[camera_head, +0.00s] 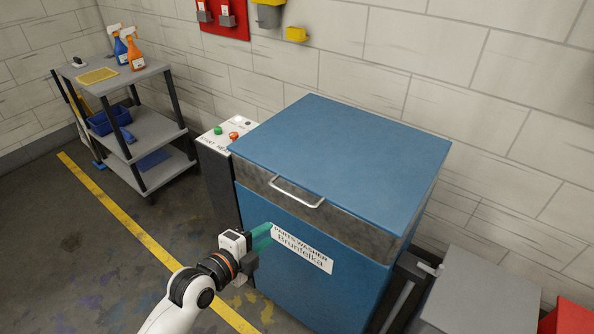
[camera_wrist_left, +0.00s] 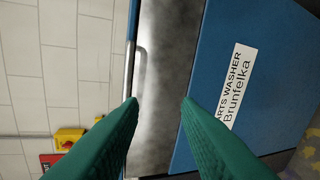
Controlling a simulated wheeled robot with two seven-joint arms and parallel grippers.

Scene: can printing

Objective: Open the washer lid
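The blue parts washer (camera_head: 300,285) stands in the middle of the head view, its blue lid (camera_head: 345,150) lying flat and shut. A silver bar handle (camera_head: 297,192) is on the grey front band below the lid's edge. My left gripper (camera_head: 264,238), with green fingers, is in front of the washer, below and left of the handle, by the label. In the left wrist view the fingers are spread with nothing between them, and the handle (camera_wrist_left: 129,72) is beyond the left fingertip, apart from it. My right gripper is not in view.
A control box (camera_head: 225,135) with green and red buttons stands left of the washer. A grey shelf cart (camera_head: 125,130) with spray bottles is farther left. A grey box (camera_head: 485,285) is at the right. The floor at left is clear.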

